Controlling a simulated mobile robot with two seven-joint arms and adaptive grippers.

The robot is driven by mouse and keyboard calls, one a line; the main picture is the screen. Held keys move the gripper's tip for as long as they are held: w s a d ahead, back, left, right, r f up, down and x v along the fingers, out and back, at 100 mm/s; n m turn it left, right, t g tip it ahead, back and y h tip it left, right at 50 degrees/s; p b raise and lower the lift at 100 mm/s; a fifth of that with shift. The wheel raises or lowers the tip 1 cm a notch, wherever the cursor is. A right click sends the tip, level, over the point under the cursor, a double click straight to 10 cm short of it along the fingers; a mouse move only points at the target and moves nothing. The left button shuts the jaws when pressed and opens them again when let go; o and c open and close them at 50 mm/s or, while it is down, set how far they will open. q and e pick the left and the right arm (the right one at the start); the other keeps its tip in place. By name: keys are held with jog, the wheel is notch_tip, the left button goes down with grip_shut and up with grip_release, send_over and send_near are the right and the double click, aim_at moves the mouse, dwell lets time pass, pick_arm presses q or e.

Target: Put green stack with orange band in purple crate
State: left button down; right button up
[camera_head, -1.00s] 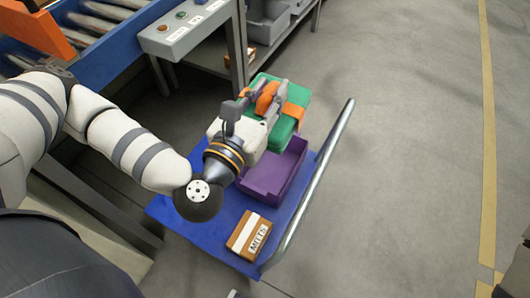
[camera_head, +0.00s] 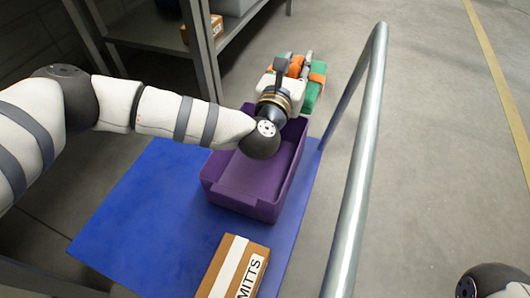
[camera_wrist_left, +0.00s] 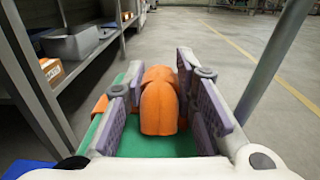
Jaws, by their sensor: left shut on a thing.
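The green stack with orange band (camera_head: 315,93) hangs in my left gripper (camera_head: 296,66), whose fingers are shut around its raised orange part. In the left wrist view this orange part (camera_wrist_left: 160,105) sits between the two purple-grey finger pads, with green stack (camera_wrist_left: 150,145) below. The purple crate (camera_head: 217,192) stands on a blue cart deck, its visible interior empty. In the head view the stack appears beyond the crate's far end, and my wrist covers part of the crate. The stack's height above the crate is hard to tell. My right gripper is out of view.
The blue deck (camera_head: 140,215) has bare room left of the crate. A brown box marked MITTS (camera_head: 232,268) lies at its near side. A metal rail (camera_head: 358,165) runs along the right. A grey shelf (camera_head: 150,32) stands behind; open floor lies right.

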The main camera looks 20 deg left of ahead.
pick_arm(q)
jog(key=s, duration=0.2)
jog(key=s+a+f, duration=0.1)
jog(key=s+f, duration=0.1)
jog(key=s, duration=0.1)
jog(key=shift+s+a+f, duration=0.15)
jog(key=shift+s+a, duration=0.1)
jog(key=shift+s, duration=0.05)
jog(key=s+a+f+b, duration=0.1)
jog(key=s+f, duration=0.3)
jog(key=f, duration=0.4)
jog(key=shift+s+f+b, duration=0.2)
jog(key=shift+f+b, duration=0.2)
jog(key=shift+b, duration=0.4)
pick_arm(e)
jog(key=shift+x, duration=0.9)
pick_arm(q)
jog(key=shift+a, duration=0.1)
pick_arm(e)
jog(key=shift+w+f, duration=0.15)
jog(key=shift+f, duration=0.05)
pick_arm(q)
jog(key=shift+f+b, duration=0.5)
jog(key=shift+f, duration=0.15)
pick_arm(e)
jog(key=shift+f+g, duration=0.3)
pick_arm(q)
jog(key=c, duration=1.3)
grip_release()
